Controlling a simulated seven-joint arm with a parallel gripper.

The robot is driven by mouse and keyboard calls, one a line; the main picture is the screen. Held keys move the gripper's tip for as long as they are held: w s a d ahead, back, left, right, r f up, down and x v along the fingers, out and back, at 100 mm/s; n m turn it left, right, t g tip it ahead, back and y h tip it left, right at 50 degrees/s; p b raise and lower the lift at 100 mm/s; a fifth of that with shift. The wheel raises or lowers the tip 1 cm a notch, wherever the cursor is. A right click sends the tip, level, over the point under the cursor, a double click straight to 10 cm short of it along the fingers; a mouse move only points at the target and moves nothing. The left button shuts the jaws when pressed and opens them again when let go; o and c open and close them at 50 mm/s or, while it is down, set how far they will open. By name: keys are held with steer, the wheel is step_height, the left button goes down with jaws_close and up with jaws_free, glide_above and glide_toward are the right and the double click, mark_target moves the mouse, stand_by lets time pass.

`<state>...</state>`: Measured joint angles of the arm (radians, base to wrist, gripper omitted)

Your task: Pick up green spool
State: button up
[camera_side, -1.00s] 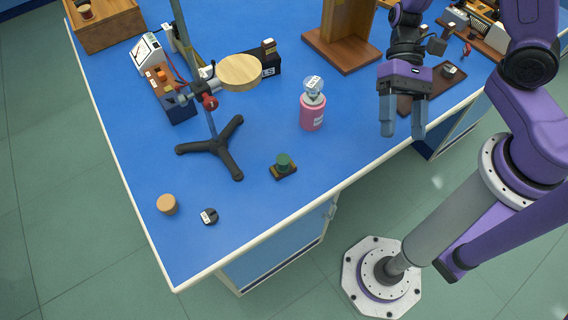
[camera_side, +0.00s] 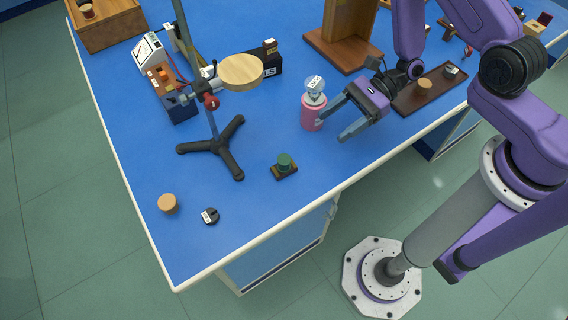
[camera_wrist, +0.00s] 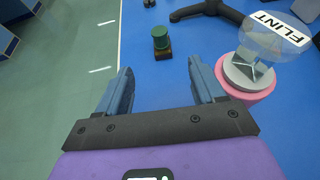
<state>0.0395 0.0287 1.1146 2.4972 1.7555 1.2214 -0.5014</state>
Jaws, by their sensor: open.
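The green spool (camera_side: 284,161) stands upright on a small dark base (camera_side: 285,172) near the front edge of the blue bench. In the wrist view the green spool (camera_wrist: 160,36) shows beyond my fingertips, roughly between them and a little above. My gripper (camera_side: 331,124) is open and empty, tilted, to the upper right of the spool and apart from it. In the wrist view both fingers of my gripper (camera_wrist: 158,78) are spread with nothing between them.
A pink container (camera_side: 312,113) topped by a clear piece labelled FLINT stands close by my gripper's left finger. A black tripod stand (camera_side: 222,147) with a round wooden plate (camera_side: 240,71) is left of the spool. A wooden disc (camera_side: 168,203) and a dark labelled puck (camera_side: 210,216) lie front left.

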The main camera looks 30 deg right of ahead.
glide_toward(284, 164)
steer(key=a+f, duration=0.1)
steer(key=a, duration=0.1)
steer(key=w+a+f, duration=0.1)
steer(key=a+f, duration=0.1)
steer(key=shift+w+f, duration=0.15)
steer(key=shift+w, duration=0.05)
steer(key=shift+f+x, duration=0.15)
steer(key=shift+x, duration=1.15)
steer(key=shift+f+x, duration=0.15)
steer(key=shift+x, duration=1.2)
steer(key=shift+d, duration=0.2)
steer(key=c, duration=1.2)
